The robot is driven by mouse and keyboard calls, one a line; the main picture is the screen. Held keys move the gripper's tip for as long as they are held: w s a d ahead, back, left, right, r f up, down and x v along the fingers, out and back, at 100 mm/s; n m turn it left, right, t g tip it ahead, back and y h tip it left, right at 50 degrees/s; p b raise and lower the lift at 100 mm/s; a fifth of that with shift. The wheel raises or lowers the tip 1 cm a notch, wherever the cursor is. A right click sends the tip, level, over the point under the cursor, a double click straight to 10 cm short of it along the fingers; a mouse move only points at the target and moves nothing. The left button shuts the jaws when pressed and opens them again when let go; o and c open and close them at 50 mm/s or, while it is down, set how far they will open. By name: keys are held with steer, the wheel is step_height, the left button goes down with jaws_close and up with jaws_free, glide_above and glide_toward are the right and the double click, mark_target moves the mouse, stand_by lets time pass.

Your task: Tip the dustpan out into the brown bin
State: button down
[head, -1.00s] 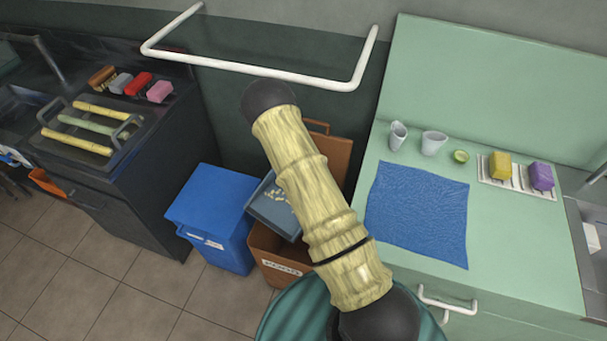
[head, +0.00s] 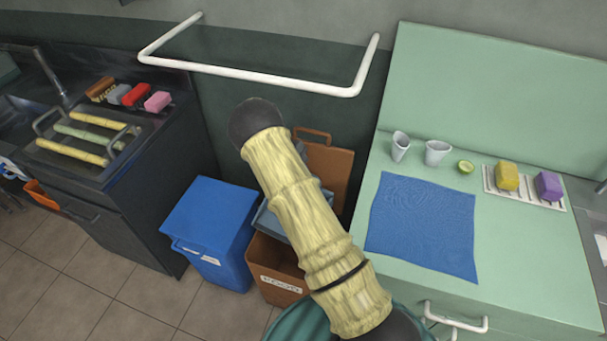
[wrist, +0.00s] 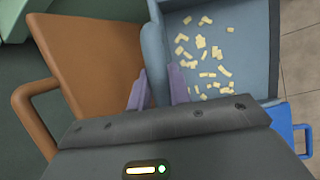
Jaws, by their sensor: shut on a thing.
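The blue-grey dustpan (wrist: 245,45) shows in the wrist view with several pale yellow scraps (wrist: 205,55) lying in it. My gripper (wrist: 158,85) is shut on the dustpan's side wall, one mauve finger on each side. In the head view only a corner of the dustpan (head: 268,222) shows over the brown bin (head: 277,268); my arm hides the rest and my gripper. The brown bin's lid (head: 327,176) stands open behind it, and this lid also shows at left in the wrist view (wrist: 90,50). The bin's inside is mostly hidden.
A closed blue bin (head: 210,225) stands just left of the brown bin. A green counter (head: 520,250) with a blue cloth (head: 420,225) and cups is at right. A white rail (head: 250,77) is on the wall above. Tiled floor is clear in front.

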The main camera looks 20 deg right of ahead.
steer(key=s+a+r+m+t+h+b, duration=0.2)
steer(key=s+a+r+t+h+b, duration=0.2)
steer(key=s+a+t+h+b, duration=0.1)
steer(key=shift+s+a+r+t+h+b, duration=0.15)
steer(key=shift+s+a+t+h+b, duration=0.4)
steer(key=shift+h+b, duration=1.05)
steer(key=shift+w, duration=0.1)
